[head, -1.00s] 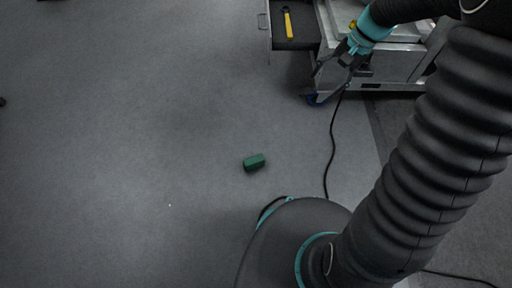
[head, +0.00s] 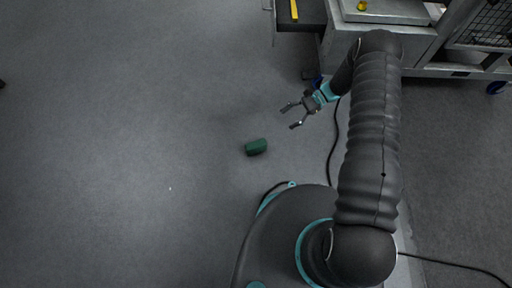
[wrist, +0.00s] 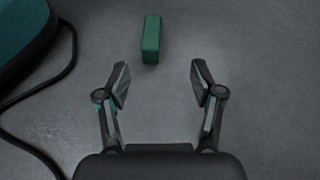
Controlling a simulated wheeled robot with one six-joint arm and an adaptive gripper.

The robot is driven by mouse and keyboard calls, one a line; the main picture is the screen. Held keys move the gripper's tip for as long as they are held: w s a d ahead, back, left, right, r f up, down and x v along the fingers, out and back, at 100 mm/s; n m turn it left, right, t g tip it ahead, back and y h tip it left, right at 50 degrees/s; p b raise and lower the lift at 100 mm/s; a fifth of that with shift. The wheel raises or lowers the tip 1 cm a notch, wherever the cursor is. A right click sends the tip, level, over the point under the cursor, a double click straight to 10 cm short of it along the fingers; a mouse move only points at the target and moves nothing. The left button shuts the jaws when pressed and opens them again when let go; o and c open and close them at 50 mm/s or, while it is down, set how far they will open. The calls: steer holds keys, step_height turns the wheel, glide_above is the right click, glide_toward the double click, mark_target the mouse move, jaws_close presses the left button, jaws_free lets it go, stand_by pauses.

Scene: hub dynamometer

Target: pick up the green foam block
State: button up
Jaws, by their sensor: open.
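A metal cart (head: 385,38) stands at the top right, with an open drawer (head: 307,13) holding a yellow-handled tool (head: 294,10). A black cable (head: 333,150) runs along the floor right of the block. The floor (head: 120,130) on the left is clear.

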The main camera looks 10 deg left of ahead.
mark_target(256, 147)
steer(key=shift+m+y, duration=0.6)
steer(key=f, duration=0.2)
steer(key=s+f, duration=0.1)
steer(key=f, duration=0.1)
steer(key=s+a+f, duration=0.1)
steer(key=f, duration=0.1)
steer(key=shift+s+a+f, duration=0.1)
steer(key=shift+s+f, duration=0.05)
steer(key=shift+f, duration=0.1)
steer(key=x, duration=0.8)
steer(key=shift+s+a, duration=0.1)
steer(key=shift+s, duration=0.15)
steer(key=shift+s+d+p+x, duration=0.1)
steer(key=shift+s+p+x, duration=0.1)
steer(key=shift+x, duration=1.1)
steer(key=shift+s+d+p+x, duration=0.1)
steer(key=shift+s+x, duration=0.05)
steer(key=shift+x, duration=1.2)
steer(key=shift+d, duration=0.1)
steer(key=c, duration=1)
